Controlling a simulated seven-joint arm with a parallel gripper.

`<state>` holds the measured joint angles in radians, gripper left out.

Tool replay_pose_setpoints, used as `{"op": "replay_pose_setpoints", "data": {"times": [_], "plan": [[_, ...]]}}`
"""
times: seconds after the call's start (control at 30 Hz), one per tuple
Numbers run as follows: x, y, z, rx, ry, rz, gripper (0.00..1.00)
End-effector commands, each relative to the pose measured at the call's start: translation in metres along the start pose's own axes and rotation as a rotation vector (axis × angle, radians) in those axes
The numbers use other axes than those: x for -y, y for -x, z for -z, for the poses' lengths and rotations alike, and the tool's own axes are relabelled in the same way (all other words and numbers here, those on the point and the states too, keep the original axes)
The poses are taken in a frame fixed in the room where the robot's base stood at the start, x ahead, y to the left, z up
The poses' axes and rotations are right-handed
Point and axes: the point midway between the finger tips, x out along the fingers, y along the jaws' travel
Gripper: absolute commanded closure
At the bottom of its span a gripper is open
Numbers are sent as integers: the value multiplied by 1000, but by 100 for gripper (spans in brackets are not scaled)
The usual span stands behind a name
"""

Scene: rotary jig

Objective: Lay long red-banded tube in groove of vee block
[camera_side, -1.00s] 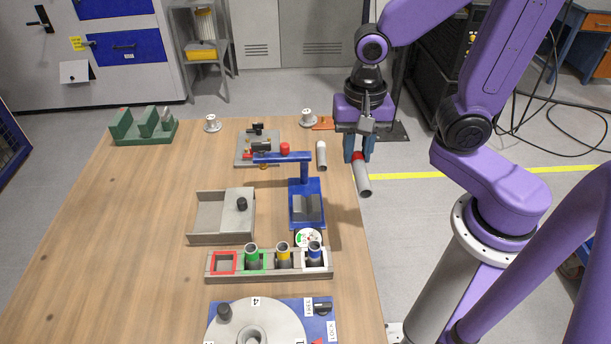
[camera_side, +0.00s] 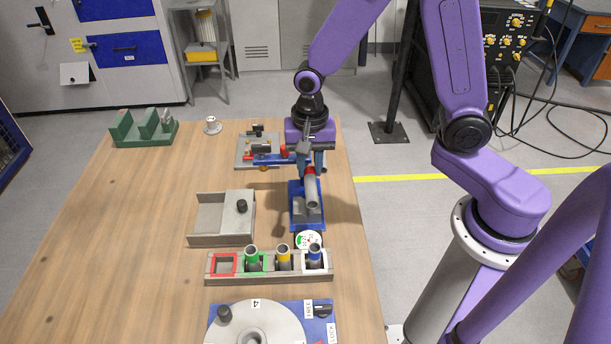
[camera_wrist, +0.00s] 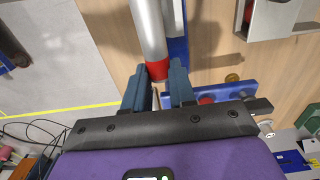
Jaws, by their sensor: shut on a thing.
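The long grey tube with a red band (camera_side: 312,190) is in my gripper (camera_side: 312,165), held near its banded end. Its free end points toward the side camera and slants down. In the side view it lies in front of the grey vee block (camera_side: 299,214) on the blue stand and hides part of the groove; I cannot tell whether they touch. In the wrist view the grey tube (camera_wrist: 148,30) and its red band show just beyond the fingertips (camera_wrist: 160,83).
The blue stand's overhead arm (camera_side: 267,160) and red knob are close to my gripper's left. A round dial (camera_side: 308,240) and a rack (camera_side: 270,268) of colour-banded tubes stand in front. A grey tray (camera_side: 215,220) is to the left. The left tabletop is clear.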

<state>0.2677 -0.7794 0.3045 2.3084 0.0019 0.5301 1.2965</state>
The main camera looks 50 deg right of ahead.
Motion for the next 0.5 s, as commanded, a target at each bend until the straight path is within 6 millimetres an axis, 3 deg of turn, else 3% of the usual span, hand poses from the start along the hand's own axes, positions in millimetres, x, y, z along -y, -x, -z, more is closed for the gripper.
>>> {"op": "replay_pose_setpoints", "data": {"times": [0.23,0.5], "plan": [[7,-11,4,1,0,-2,100],[8,-40,5,1,1,-2,100]]}}
